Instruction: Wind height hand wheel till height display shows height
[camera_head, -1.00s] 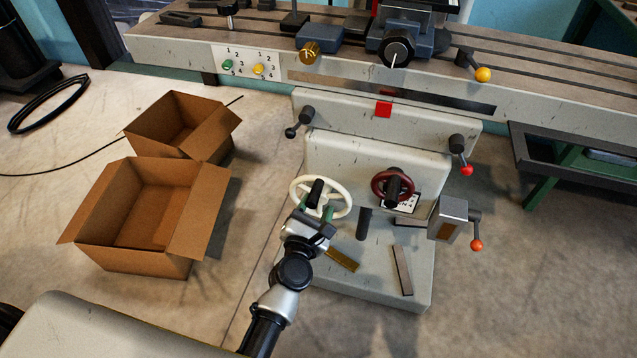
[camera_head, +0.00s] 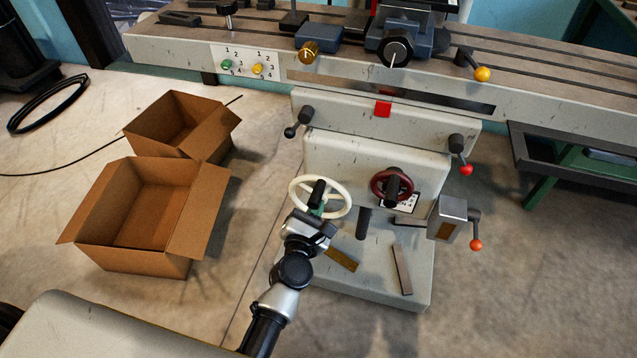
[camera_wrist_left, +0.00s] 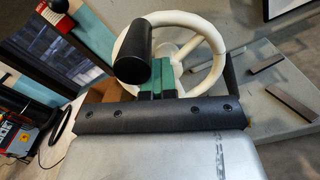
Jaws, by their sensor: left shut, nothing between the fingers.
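A white spoked hand wheel (camera_head: 341,207) with a black handle (camera_head: 317,188) is on the left of the machine's front. A dark red hand wheel (camera_head: 377,188) with a dark handle is to its right. My left gripper (camera_head: 316,208) is at the white wheel, just below the handle. In the left wrist view its green fingers (camera_wrist_left: 165,76) are together with nothing between them, in front of the white wheel (camera_wrist_left: 205,30) and beside the black handle (camera_wrist_left: 133,55). A marked white plate (camera_head: 400,203) is partly hidden behind the red wheel; I cannot read a height on it.
Two open cardboard boxes (camera_head: 205,210) stand on the floor at left. Levers with red (camera_head: 466,170) and orange (camera_head: 476,245) knobs stick out at right. The machine's long table (camera_head: 560,120) spans the top. Bare floor lies at lower right.

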